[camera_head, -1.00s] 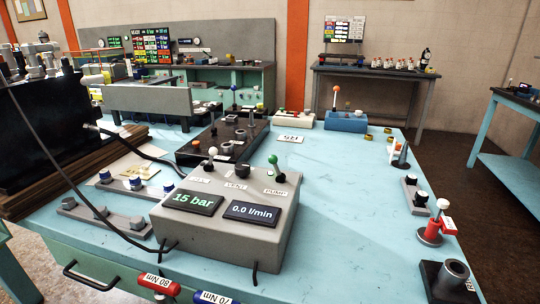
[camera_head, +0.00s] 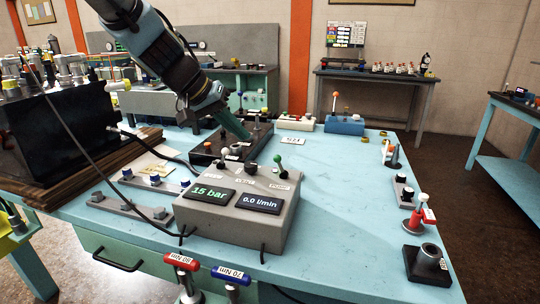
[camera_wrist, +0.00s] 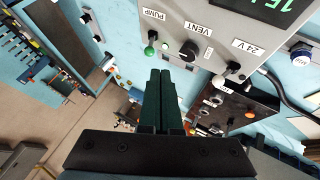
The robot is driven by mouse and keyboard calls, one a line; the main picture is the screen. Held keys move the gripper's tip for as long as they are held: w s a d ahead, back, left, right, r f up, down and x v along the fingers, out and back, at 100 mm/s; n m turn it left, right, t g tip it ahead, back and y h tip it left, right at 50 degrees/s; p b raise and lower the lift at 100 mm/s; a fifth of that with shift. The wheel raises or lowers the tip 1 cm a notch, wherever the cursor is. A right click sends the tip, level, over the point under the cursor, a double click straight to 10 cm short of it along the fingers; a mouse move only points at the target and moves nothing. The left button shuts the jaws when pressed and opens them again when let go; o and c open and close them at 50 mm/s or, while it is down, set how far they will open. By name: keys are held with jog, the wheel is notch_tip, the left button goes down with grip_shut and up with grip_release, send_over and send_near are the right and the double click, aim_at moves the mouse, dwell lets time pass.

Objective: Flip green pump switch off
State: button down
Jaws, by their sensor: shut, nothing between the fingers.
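The green pump switch (camera_head: 277,159) is a green-knobbed lever on top of the grey control box (camera_head: 236,212), at its back right. Its lever stands up, leaning slightly. In the wrist view its green knob (camera_wrist: 149,50) shows by the PUMP label (camera_wrist: 153,14), just beyond my fingertips. My gripper (camera_head: 244,136) is shut and empty, pointing down from the upper left, behind and left of the green switch and apart from it in the head view. Its closed dark fingers also show in the wrist view (camera_wrist: 160,72). The box displays read 15 bar and 0.0 l/min.
A white-knobbed lever (camera_head: 224,151) and the black vent knob (camera_head: 250,168) stand left of the green switch. A dark valve block (camera_head: 208,152) lies behind the box. A black hose runs at the left.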

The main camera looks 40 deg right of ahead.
jog(key=p, duration=0.2)
send_over(263, 178)
notch_tip(263, 178, down, 8)
jog(key=shift+r, duration=0.1)
jog(key=shift+a+r, duration=0.1)
dwell(0.5)
